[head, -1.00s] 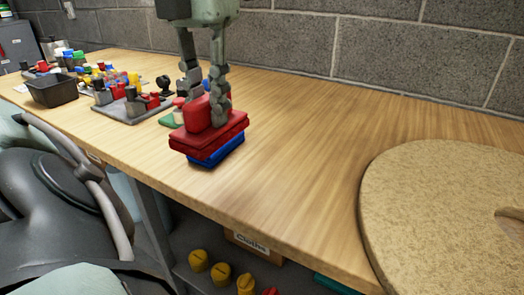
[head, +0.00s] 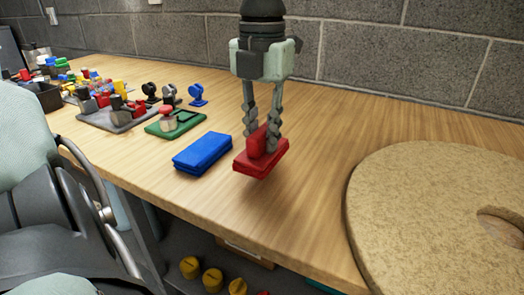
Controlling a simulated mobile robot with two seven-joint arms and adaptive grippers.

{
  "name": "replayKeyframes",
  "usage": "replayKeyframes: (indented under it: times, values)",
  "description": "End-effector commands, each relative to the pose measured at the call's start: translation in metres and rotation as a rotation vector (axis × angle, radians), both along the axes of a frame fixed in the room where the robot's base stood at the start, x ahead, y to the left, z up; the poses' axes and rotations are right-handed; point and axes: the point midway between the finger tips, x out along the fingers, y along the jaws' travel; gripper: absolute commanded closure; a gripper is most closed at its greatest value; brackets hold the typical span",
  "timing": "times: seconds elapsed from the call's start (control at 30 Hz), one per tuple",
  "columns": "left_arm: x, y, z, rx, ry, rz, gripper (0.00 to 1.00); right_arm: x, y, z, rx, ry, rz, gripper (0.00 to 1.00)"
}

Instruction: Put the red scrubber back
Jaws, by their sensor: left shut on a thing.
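The red scrubber is a flat red pad (head: 262,164) with a rounded red grip on top. My left gripper (head: 260,139) points down from above with its two fingers closed on that grip. The pad is low over the wooden bench; I cannot tell whether it touches. A blue pad (head: 203,152) lies flat on the bench just left of the red one, with a narrow gap between them. A green pad (head: 180,125) lies farther left, with a small red-topped piece on it. My right gripper is not in view.
A grey tray (head: 115,120) with red, black and yellow pieces and a dark bin (head: 46,98) stand at the left. Small black and blue parts stand behind the green pad. A big round tan board (head: 420,200) fills the right. Bench between is clear.

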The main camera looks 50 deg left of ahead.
Motion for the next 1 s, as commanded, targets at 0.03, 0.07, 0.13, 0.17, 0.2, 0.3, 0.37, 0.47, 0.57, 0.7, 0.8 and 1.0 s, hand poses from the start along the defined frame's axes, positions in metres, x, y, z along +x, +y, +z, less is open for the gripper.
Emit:
replayKeyframes:
  times: [0.03,0.07,0.13,0.17,0.2,0.3,0.37,0.47,0.57,0.7,0.8,1.0]
  values:
    - [0.0,0.0,-0.004,-0.001,0.002,0.0,1.0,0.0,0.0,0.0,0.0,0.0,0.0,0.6]
    - [0.0,0.0,-0.007,-0.001,0.002,0.0,1.0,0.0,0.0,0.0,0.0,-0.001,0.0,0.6]
    - [-0.001,0.0,-0.017,-0.002,0.004,0.001,1.0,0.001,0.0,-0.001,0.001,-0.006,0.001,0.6]
    - [-0.001,0.0,-0.022,-0.002,0.004,0.0,1.0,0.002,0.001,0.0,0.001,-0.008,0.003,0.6]
    - [-0.001,0.0,-0.029,-0.002,0.004,0.0,1.0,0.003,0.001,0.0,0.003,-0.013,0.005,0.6]
    - [-0.001,0.0,-0.038,-0.001,0.002,0.0,1.0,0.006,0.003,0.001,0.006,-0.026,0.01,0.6]
    - [0.0,0.0,-0.039,-0.001,0.0,0.001,1.0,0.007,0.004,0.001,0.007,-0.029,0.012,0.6]
    - [0.0,0.0,-0.039,-0.001,0.0,0.001,1.0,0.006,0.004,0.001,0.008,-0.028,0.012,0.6]
    - [0.0,0.0,-0.039,0.0,0.0,0.001,1.0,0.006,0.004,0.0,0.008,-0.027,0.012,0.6]
    - [0.0,0.0,-0.04,0.0,0.0,0.001,1.0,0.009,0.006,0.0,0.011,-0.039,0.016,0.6]
    - [0.0,0.0,-0.04,0.0,0.0,0.001,1.0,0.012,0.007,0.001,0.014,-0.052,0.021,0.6]
    - [0.0,0.0,-0.041,0.0,0.0,0.001,1.0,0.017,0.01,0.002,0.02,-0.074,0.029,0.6]
